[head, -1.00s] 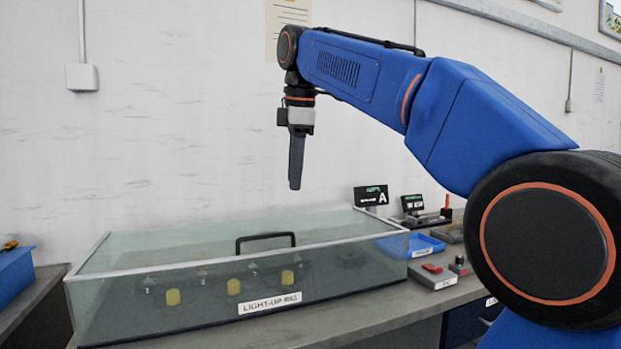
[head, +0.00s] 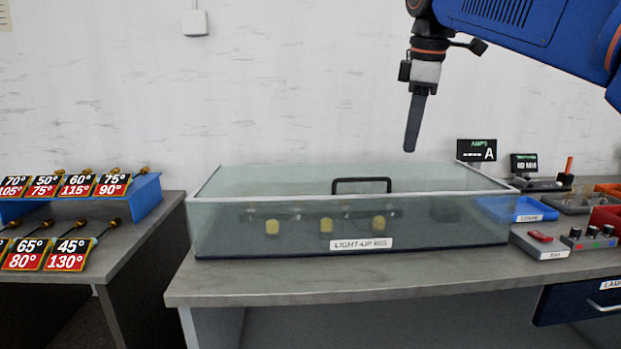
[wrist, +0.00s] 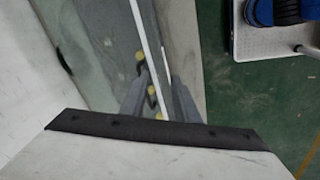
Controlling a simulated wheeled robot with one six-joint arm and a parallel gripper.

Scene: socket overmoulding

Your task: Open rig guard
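The rig guard (head: 230,215) is a clear glass-like box with pale edges over the light-up rig on the bench. Its top is closed, with a black handle (head: 362,180) standing on it. The label "LIGHT-UP RIG" (head: 362,243) is on its front. My gripper (head: 410,150) points down in the air, above and to the right of the handle, touching nothing. In the wrist view, my gripper (wrist: 157,105) shows two grey fingers with a gap between them and nothing held. The guard's pale edge (wrist: 150,55) and yellow parts (wrist: 152,90) show below.
A side table on the left carries a blue rack (head: 140,198) of temperature cards. Right of the guard are a blue tray (head: 520,208), a red-button box (head: 540,243), a knob panel (head: 590,240) and an amps display (head: 477,150). Bare bench (head: 330,275) runs along the front.

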